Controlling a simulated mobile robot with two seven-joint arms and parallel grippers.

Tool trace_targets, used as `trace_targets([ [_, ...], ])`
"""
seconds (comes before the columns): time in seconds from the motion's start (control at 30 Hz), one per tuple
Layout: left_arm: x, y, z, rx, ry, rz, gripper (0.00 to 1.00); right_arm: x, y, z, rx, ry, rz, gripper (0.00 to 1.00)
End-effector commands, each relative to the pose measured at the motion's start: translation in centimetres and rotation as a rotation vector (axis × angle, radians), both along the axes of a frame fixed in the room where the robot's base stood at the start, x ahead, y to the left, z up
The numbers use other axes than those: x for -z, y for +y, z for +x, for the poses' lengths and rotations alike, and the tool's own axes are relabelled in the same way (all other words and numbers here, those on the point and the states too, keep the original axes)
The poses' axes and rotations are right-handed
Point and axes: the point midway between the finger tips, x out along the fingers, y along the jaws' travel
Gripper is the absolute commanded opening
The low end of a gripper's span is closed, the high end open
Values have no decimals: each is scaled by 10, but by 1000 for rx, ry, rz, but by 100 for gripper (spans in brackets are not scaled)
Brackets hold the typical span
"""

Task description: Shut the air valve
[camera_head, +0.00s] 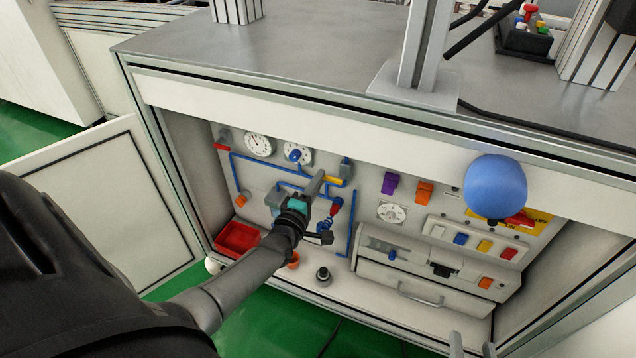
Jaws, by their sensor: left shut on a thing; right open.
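The air panel with blue pipes (350,225) is inside the open cabinet, at the left of its back wall. A yellow lever (335,181) lies roughly level on the pipework beside a grey fitting (346,168); I take it for the air valve's handle. My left gripper (317,182) reaches in from the lower left and is shut at the left end of this lever. Its fingers hide part of the lever and the pipe behind. My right gripper (472,347) is open and empty at the bottom edge, in front of the cabinet.
Two gauges (258,145) and a red-handled fitting (222,146) are up left. A red tray (237,238) and a dark knob (323,275) are low down. A drawer (420,290) and switches (460,239) are at right. A blue rounded thing (495,187) is before the cabinet's top edge.

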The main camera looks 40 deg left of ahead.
Motion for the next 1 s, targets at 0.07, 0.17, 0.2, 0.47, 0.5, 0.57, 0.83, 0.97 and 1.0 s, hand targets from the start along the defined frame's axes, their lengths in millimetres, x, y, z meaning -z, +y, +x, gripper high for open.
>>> trace_targets([
  [0.07, 2, 0, 0, 1, -3, -17, 0, 0, 2, -1, 0, -17, 12, 50],
  [0.17, 2, 0, 0, 1, -7, -32, 0, -2, 3, -1, 0, -34, 22, 50],
  [0.2, 3, 0, 0, 1, -7, -36, 0, -3, 4, -1, 0, -38, 25, 50],
  [0.47, 3, 0, 0, 0, -9, -44, 0, -4, 4, -1, 0, -46, 30, 50],
  [0.5, 3, 0, 0, 0, -9, -44, 0, -4, 4, -1, 0, -46, 30, 50],
  [0.57, 3, 0, 0, 0, -9, -44, 0, -4, 4, -1, 0, -45, 30, 50],
  [0.83, 3, 0, 0, 0, -8, -43, 40, -4, 4, -1, 0, -45, 30, 50],
  [0.97, 2, 0, 0, 0, -9, -42, 49, -4, 4, -1, 0, -45, 30, 50],
  [1.0, 2, 0, 0, 0, -9, -42, 49, -4, 4, -1, 0, -45, 30, 50],
])
